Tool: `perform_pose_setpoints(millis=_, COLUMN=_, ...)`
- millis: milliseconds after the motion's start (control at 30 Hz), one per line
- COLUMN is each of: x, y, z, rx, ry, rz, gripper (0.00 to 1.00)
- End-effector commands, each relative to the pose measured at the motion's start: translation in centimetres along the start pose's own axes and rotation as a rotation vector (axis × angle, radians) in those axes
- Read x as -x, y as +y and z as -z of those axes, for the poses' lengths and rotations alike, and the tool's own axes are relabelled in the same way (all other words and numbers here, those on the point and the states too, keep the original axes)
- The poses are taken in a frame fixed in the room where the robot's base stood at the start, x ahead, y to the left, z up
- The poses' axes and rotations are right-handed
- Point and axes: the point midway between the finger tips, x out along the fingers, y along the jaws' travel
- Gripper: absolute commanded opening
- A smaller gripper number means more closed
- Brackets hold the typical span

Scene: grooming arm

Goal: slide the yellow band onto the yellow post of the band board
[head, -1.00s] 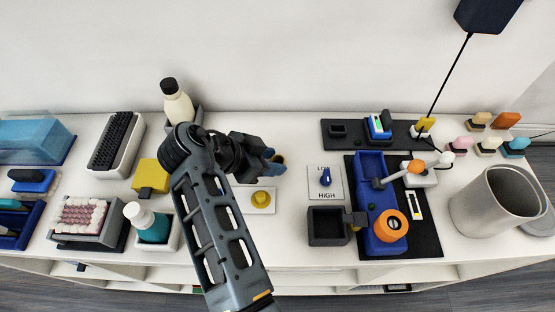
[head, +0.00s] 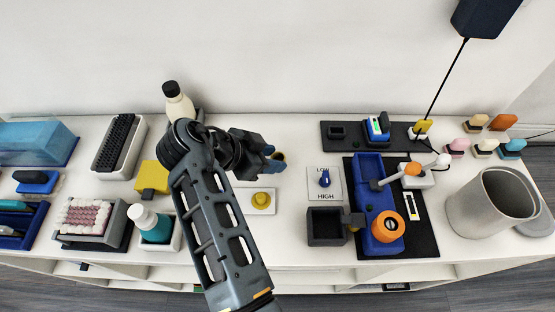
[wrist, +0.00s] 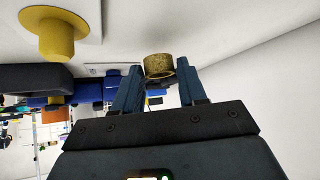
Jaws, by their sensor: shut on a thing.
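The yellow band (wrist: 158,66) is a short, hollow, mottled yellow ring. In the wrist view it sits between the blue fingertips of my gripper (wrist: 160,78), which is shut on it. In the head view my gripper (head: 273,160) is above the table, and the band shows only as a small yellowish bit at the fingertips. The yellow post (head: 262,199) stands on the white band board (head: 264,209), below and slightly left of the fingertips in the head view. The post also shows at the upper left of the wrist view (wrist: 54,35), apart from the band.
A yellow block (head: 153,178) and a teal bottle (head: 153,223) stand left of my arm. A LOW/HIGH switch plate (head: 325,183) and a dark open box (head: 327,226) are right of the board. A cream bottle (head: 178,103) stands behind my arm.

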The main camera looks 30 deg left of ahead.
Motion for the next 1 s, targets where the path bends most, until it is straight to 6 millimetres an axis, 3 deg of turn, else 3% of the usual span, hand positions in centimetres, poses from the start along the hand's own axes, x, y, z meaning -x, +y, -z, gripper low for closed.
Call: perform_pose_setpoints(millis=1000, x=2.6, y=0.0, z=2.6, rx=0.000, ry=0.000, rz=0.001, gripper=0.00)
